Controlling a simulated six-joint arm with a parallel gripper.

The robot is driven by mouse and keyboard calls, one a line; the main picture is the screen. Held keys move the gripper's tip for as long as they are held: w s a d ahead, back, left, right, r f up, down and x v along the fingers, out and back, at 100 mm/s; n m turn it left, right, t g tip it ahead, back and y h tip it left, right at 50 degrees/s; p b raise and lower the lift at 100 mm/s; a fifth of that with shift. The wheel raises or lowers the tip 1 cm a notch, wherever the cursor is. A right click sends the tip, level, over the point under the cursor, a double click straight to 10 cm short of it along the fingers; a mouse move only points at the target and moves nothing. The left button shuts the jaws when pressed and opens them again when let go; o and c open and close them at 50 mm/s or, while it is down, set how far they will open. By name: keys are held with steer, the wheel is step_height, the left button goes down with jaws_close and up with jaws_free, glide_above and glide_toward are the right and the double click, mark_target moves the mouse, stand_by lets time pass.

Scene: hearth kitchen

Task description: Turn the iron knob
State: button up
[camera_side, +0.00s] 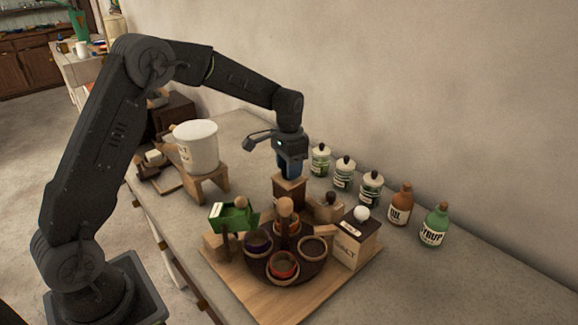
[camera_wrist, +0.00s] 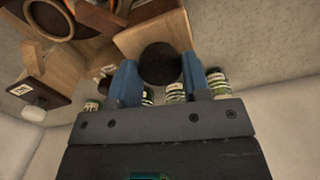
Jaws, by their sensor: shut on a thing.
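A dark, round knob (camera_wrist: 160,65), which looks like the iron knob, sits between my blue fingers in the wrist view. It is on top of a wooden box (camera_side: 289,192) at the back of the wooden board. My gripper (camera_wrist: 158,82) points down over this box and is shut on the knob, one finger on each side. In the side view my gripper (camera_side: 291,172) hides the knob. How far the knob is turned cannot be told.
A salt box (camera_side: 357,248) with a white knob (camera_side: 362,213), a box with another dark knob (camera_side: 331,198) and a green tray (camera_side: 233,217) stand close by. A round rack (camera_side: 284,283) holds cups around a wooden post. Jars and bottles (camera_side: 400,204) line the wall; a white bucket (camera_side: 197,146) stands left.

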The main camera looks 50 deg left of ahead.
steer(key=o, duration=0.9)
step_height(320, 180, up, 14)
steer(key=shift+f, duration=0.1)
stand_by(0.3)
steer(key=s+d+r+t, duration=0.2)
steer(key=s+d+r, duration=0.1)
steer(key=s+r, duration=0.3)
steer(key=s+d+f+t, duration=0.1)
steer(key=s, duration=0.6)
steer(key=s+d+f+n+t, duration=0.1)
steer(key=s+d+f, duration=0.1)
steer(key=s, duration=0.6)
steer(key=s+d+f+n+t, duration=0.1)
steer(key=s+d+f, duration=0.1)
steer(key=s, duration=0.5)
steer(key=shift+s+f+t, duration=0.15)
steer(key=shift+s+t, duration=0.15)
steer(key=shift+s, duration=0.1)
